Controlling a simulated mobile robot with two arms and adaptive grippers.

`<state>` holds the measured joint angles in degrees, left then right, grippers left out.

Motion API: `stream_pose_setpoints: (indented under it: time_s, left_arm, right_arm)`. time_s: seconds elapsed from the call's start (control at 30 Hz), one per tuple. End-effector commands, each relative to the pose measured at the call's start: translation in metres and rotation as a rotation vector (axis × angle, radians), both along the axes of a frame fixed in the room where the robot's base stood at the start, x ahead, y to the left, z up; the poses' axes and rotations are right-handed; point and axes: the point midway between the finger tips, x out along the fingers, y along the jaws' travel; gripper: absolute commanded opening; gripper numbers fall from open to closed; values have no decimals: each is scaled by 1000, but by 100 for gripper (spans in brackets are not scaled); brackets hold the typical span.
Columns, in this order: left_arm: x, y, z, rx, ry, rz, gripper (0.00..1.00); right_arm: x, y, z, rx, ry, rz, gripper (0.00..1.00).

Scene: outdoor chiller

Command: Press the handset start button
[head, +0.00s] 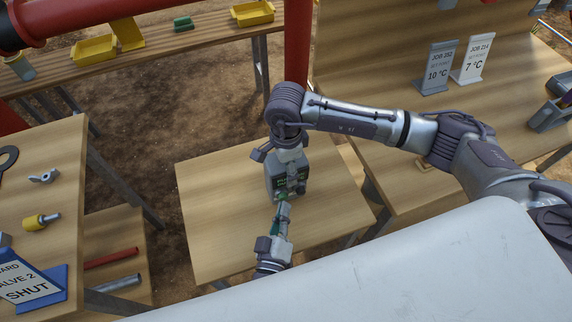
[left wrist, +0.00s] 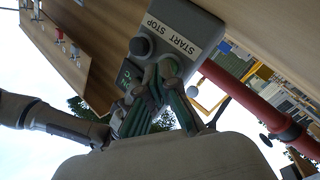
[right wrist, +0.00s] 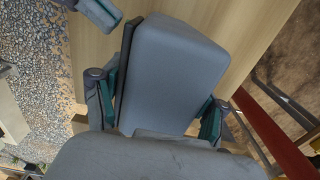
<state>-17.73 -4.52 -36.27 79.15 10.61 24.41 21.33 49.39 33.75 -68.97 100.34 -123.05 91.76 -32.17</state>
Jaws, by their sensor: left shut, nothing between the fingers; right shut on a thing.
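The grey handset (head: 274,180) is held above the small wooden table by my right gripper (head: 288,158), which comes from above. In the right wrist view the handset (right wrist: 175,65) fills the space between the fingers of that gripper (right wrist: 155,108). The left wrist view shows the handset (left wrist: 195,28) with its START STOP label (left wrist: 172,34), a dark round button (left wrist: 140,47) on the STOP side and a green display (left wrist: 129,74). My left gripper (left wrist: 160,78) is shut and empty, its tips at the handset's face below START. They hide the start button; contact cannot be told.
The small wooden table (head: 215,220) below is bare around the grippers. A left bench (head: 75,160) holds a yellow-handled tool and a valve sign. A right bench (head: 400,120) carries two temperature cards. Yellow trays (head: 94,50) stand on the back bench. A red post (head: 298,50) rises behind.

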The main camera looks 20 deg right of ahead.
Motion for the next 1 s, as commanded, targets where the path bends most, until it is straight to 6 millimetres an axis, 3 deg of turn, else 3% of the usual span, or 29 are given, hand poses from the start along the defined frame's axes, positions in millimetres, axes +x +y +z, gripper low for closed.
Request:
stream_pose_setpoints:
  time_s: [0.4,0.87,1.0]
  left_arm:
    - [-34,-1,-2,0,2,-1,0]
    - [-41,-1,-2,1,1,-1,0]
    - [-51,5,-2,2,3,-1,0]
  right_arm:
    - [-5,-1,-7,-5,15,1,3]
    - [-5,-1,-7,-5,15,1,3]
    - [-5,-1,-7,-5,15,1,3]
